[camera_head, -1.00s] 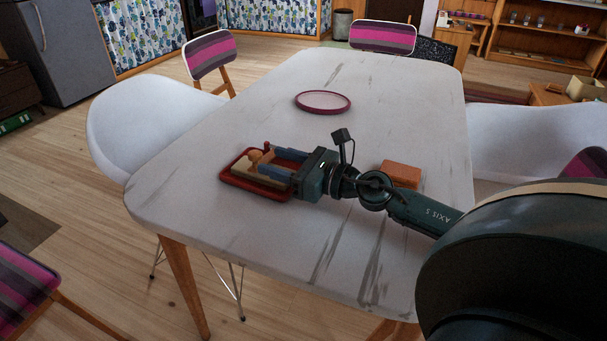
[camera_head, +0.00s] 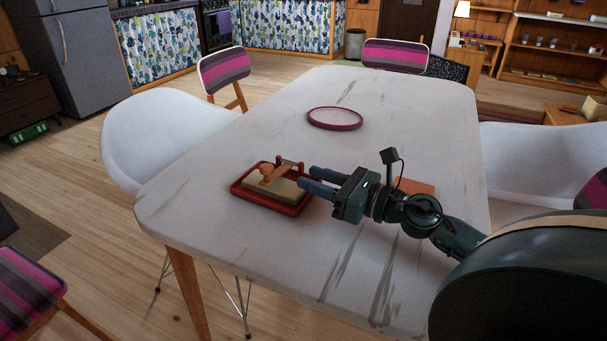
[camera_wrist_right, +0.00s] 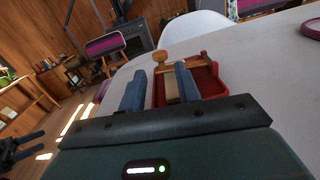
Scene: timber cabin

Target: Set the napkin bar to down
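The napkin holder is a red tray (camera_head: 243,191) with a beige napkin stack (camera_head: 284,188) in it, near the table's left front side. The napkin bar (camera_head: 267,173) is wooden with a round knob and lies low across the stack; whether it touches the napkins I cannot tell. My right gripper (camera_head: 308,178) is at the tray's right edge, fingers apart and empty, pointing at the holder.
An orange-brown block (camera_head: 414,187) sits on the table behind my right wrist. A round plate with a dark red rim (camera_head: 334,118) lies farther back. The white table (camera_head: 400,120) is otherwise clear. White chairs (camera_head: 165,135) and striped chairs (camera_head: 225,68) stand around it.

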